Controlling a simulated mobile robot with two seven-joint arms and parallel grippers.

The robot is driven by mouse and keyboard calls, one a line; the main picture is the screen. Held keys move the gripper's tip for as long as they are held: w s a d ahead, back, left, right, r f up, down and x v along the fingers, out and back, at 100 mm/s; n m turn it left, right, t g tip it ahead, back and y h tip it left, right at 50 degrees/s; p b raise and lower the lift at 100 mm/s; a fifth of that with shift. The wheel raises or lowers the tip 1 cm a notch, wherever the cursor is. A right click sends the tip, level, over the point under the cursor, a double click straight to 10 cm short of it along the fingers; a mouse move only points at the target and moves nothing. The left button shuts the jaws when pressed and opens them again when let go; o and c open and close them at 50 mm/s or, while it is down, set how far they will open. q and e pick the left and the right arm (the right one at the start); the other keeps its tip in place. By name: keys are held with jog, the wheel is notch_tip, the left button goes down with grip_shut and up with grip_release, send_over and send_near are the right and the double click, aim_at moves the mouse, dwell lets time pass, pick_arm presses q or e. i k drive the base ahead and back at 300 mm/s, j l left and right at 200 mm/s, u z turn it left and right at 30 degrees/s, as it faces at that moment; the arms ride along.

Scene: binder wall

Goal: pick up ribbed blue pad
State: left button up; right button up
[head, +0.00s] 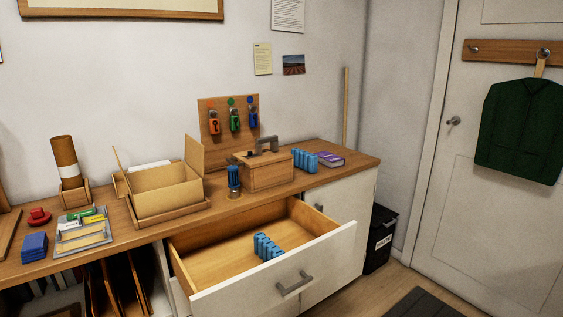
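A ribbed blue pad (267,247) stands inside the open drawer (215,258), near its front panel and right of the middle. A similar ribbed blue block (306,161) stands on the counter, between a wooden box and a purple book. I cannot tell from the picture which of the two the task names. Neither of my grippers is in view.
The drawer, with a grey handle (295,284), sticks out from the counter (340,172). On the counter are a wooden box (268,172), purple book (329,159), open cardboard box (165,188), dark blue stack (34,247) and grey tray (83,236). The drawer's left part is clear.

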aim_at(306, 161)
jog(key=u, duration=1.5)
jog(key=l+u, duration=0.3)
jog(key=k+l+u, duration=0.1)
jog(key=l+u, duration=0.2)
jog(key=k+l, duration=0.1)
jog(key=l, duration=0.35)
jog(key=k+l, duration=0.1)
jog(key=l, duration=0.4)
jog(key=k+l, duration=0.1)
jog(key=l, duration=0.35)
jog(key=k+l, duration=0.1)
jog(key=l, duration=0.4)
jog(key=k+l, duration=0.1)
jog(key=l, duration=0.35)
jog(key=k+l, duration=0.1)
jog(key=l, duration=0.35)
jog(key=k+l, duration=0.1)
jog(key=l, duration=0.4)
jog(key=k+l, duration=0.1)
jog(key=l, duration=0.35)
